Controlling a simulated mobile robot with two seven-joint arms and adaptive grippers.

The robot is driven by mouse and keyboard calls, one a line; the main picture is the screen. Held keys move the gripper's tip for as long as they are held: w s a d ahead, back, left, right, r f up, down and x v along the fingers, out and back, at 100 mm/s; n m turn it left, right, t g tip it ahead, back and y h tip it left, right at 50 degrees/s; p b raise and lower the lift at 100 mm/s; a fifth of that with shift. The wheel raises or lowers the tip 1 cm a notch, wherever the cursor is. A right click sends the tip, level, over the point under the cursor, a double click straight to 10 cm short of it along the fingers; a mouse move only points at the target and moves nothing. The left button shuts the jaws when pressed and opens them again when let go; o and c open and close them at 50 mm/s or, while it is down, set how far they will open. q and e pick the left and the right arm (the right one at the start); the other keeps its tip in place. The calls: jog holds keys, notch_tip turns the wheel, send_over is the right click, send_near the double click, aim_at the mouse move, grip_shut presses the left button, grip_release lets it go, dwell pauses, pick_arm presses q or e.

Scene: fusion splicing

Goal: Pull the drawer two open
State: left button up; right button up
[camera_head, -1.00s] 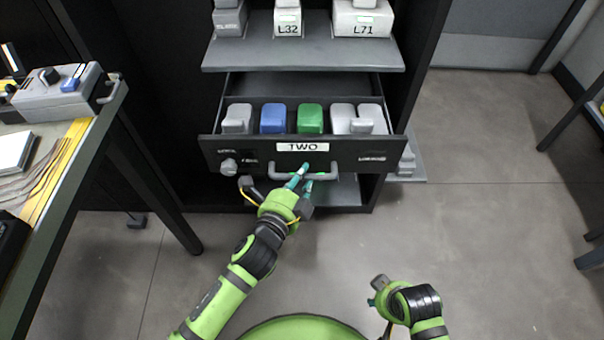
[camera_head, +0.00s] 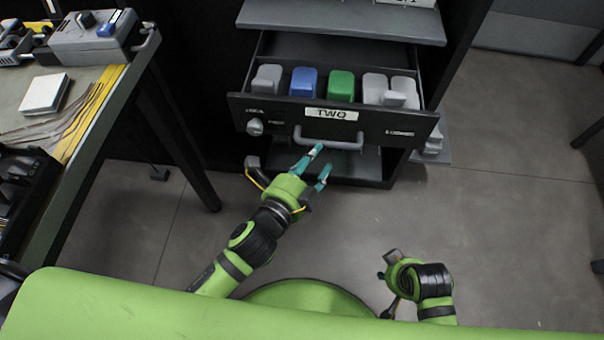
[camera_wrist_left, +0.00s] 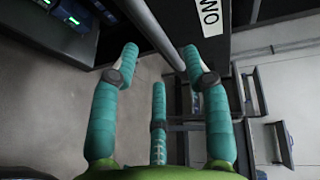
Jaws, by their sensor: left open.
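The drawer labelled TWO (camera_head: 375,122) stands pulled out of the dark cabinet, with its inside showing from above. Its grey bar handle (camera_head: 328,143) crosses the front below the label. My left gripper (camera_head: 319,164) is open just in front of and below the handle, its teal fingers spread and nothing held. In the left wrist view the handle (camera_wrist_left: 152,28) runs slantwise across the gap between the spread fingertips (camera_wrist_left: 160,55); whether a finger touches it I cannot tell. My right gripper (camera_head: 388,265) is low over the floor, away from the drawer, its fingers not clear.
Grey, blue (camera_head: 303,81) and green (camera_head: 341,86) blocks sit in the drawer. A shelf (camera_head: 340,22) is above it, and an open compartment below. A workbench (camera_head: 95,120) with a grey device (camera_head: 97,38) stands left. The floor (camera_head: 500,230) at right is clear.

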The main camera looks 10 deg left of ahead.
pick_arm(q)
jog(key=v, duration=0.6)
dwell(0.4)
